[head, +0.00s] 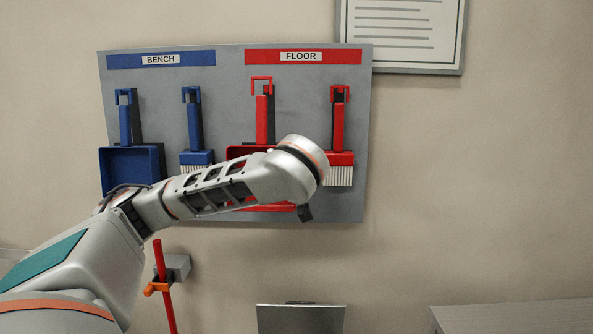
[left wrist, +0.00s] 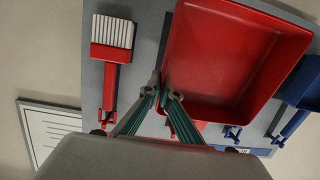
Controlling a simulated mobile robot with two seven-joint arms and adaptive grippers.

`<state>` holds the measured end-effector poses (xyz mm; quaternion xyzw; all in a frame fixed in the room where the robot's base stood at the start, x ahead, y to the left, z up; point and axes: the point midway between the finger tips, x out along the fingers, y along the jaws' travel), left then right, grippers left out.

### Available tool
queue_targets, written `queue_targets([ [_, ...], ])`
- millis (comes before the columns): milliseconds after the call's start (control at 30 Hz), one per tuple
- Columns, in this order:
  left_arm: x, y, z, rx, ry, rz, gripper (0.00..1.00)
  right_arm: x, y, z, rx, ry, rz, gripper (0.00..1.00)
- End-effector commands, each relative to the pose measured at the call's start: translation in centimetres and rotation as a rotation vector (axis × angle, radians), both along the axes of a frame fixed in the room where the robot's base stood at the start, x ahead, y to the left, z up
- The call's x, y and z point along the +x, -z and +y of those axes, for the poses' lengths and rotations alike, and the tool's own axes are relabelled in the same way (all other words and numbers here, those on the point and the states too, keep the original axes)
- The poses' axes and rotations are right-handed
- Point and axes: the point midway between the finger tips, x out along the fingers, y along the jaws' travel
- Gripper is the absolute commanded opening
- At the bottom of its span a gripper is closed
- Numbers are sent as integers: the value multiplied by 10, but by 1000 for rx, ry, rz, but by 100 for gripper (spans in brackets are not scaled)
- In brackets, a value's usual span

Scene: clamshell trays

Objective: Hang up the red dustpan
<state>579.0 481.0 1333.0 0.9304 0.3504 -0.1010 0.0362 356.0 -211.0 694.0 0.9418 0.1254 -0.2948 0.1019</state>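The red dustpan (head: 265,118) is upright in front of the grey board, under the red FLOOR label. Its handle loop shows at the top, with grey board visible through it; I cannot tell whether a hook passes through it. My left arm covers much of its pan. In the left wrist view the dustpan (left wrist: 235,55) fills the upper right. My left gripper (left wrist: 163,90) has its fingertips close together at the near edge of the pan and appears closed on it. The fingers are hidden in the head view. My right gripper is not in view.
On the board (head: 225,75) hang a blue dustpan (head: 130,165), a blue brush (head: 195,125) and, close on the right, a red brush (head: 340,125). A framed notice (head: 405,30) is at upper right. A red pole (head: 160,265) in a wall holder stands below.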

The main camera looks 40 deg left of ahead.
Motion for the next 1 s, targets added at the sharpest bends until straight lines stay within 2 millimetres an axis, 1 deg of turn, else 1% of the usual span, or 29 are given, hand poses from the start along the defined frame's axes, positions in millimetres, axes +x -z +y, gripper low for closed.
queue_targets([
  [133, 6, 2, 6, 2, -2, -3, 0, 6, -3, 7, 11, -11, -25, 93],
  [300, 13, 3, 12, 0, -2, -3, 0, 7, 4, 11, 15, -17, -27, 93],
  [1000, 42, 6, 36, 0, -1, -1, 0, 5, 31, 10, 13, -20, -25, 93],
])
